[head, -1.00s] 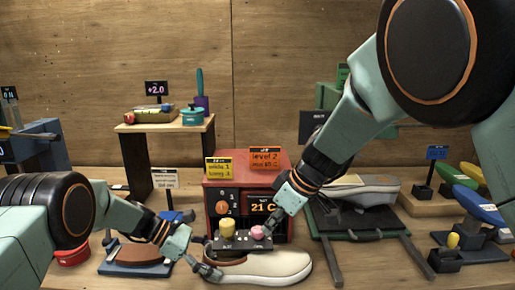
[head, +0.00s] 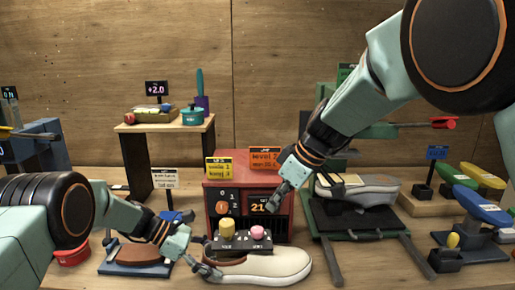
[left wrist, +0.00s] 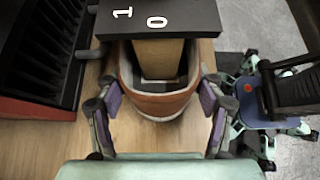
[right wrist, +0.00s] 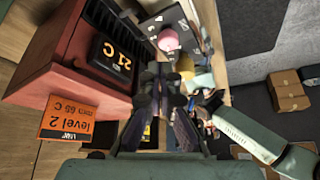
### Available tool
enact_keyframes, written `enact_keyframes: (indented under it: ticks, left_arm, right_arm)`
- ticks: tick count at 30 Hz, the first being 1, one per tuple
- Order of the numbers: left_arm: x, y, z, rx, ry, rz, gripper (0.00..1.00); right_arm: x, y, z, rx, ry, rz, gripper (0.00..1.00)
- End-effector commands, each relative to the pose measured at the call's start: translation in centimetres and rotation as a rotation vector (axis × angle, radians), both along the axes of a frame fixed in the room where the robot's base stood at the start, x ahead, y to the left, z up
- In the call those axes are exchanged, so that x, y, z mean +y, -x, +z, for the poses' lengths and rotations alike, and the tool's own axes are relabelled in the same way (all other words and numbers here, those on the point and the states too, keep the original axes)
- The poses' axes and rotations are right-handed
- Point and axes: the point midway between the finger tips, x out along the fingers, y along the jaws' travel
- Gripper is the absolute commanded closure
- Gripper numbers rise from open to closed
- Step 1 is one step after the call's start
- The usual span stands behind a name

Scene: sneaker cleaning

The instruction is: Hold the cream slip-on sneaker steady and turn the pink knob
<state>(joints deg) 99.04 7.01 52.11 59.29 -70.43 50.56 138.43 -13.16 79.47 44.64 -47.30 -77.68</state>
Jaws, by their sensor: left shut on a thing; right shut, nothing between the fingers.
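The cream slip-on sneaker (head: 270,265) lies at the front of the bench, toe to the right. My left gripper (head: 205,272) is shut on its heel end; in the left wrist view the fingers (left wrist: 155,105) press both sides of the brown heel collar (left wrist: 155,95). The pink knob (head: 258,232) sits right of a yellow knob (head: 227,229) on a dark control box just above the shoe. The pink knob also shows in the right wrist view (right wrist: 168,40). My right gripper (head: 271,206) is shut and empty, above and apart from the pink knob, in front of the red heater.
The red heater (head: 211,198) with a "21" display stands behind the control box. A grey shoe (head: 355,190) rests on a dark stand to the right. A brown brush-like item (head: 140,253) lies left of my left gripper. A small wooden shelf (head: 165,127) stands behind.

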Motion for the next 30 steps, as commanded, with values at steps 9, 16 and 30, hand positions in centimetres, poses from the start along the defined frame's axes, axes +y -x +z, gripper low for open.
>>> enact_keyframes:
  ticks: [9, 16, 30]
  left_arm:
    - [0.0, -0.1, 0.0, -0.001, 0.001, 0.002, 0.74]
    - [0.0, -0.1, 0.0, -0.001, 0.001, 0.002, 0.74]
    - [0.0, -0.1, 0.0, -0.002, 0.000, 0.001, 0.74]
  right_arm:
    - [-0.1, 0.0, -3.1, 0.005, 0.001, -0.001, 1.00]
    - [-0.1, 0.0, -5.6, 0.003, 0.000, -0.001, 1.00]
    - [-0.1, -0.1, -7.0, 0.001, 0.001, -0.001, 1.00]
